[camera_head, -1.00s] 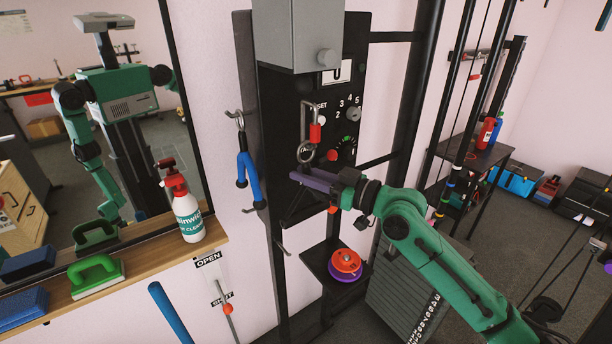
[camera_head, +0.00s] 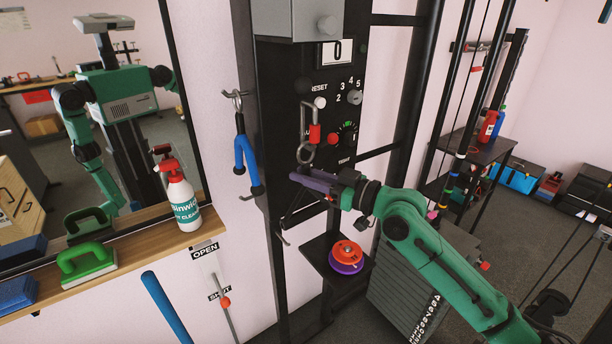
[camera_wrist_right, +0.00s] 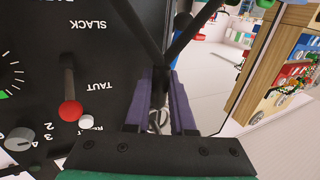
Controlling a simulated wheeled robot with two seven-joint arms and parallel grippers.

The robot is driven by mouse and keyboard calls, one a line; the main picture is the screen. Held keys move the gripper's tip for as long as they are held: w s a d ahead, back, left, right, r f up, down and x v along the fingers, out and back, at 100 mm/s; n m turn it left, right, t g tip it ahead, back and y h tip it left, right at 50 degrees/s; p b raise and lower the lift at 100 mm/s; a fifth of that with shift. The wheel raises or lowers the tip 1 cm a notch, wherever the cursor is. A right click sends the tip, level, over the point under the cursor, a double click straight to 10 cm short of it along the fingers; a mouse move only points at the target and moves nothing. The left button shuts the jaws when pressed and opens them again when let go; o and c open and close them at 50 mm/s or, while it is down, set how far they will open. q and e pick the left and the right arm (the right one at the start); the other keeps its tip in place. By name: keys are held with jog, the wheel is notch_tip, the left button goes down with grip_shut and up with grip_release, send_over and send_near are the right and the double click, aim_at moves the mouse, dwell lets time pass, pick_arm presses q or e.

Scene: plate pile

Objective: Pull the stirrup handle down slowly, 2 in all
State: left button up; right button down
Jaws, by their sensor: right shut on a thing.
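The stirrup handle (camera_head: 293,212) is a black triangular frame hanging below a ring (camera_head: 305,154) and a metal carabiner with a red sleeve (camera_head: 315,134), in front of the black panel. My right gripper (camera_head: 303,180) has purple fingers and is shut on the handle's top, just under the ring. In the right wrist view my gripper (camera_wrist_right: 161,112) has a purple finger on each side of the handle's neck, and the black bars of the stirrup handle (camera_wrist_right: 187,38) spread out beyond. The counter (camera_head: 337,50) reads 0. My left gripper is not in view.
A small shelf with an orange and purple disc (camera_head: 346,258) stands below the gripper. A weight stack (camera_head: 402,285) is behind my right forearm. A blue forked strap (camera_head: 246,163) hangs on a hook at left. A spray bottle (camera_head: 183,203) stands on the mirror ledge.

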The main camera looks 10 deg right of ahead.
aim_at(306, 210)
jog(key=shift+f, duration=0.3)
jog(key=shift+f+b, duration=1.1)
jog(key=shift+b, duration=0.05)
jog(key=shift+f, duration=0.1)
jog(key=shift+f+b, duration=1.05)
jog(key=shift+b, duration=0.15)
jog(key=shift+f+b, duration=1.15)
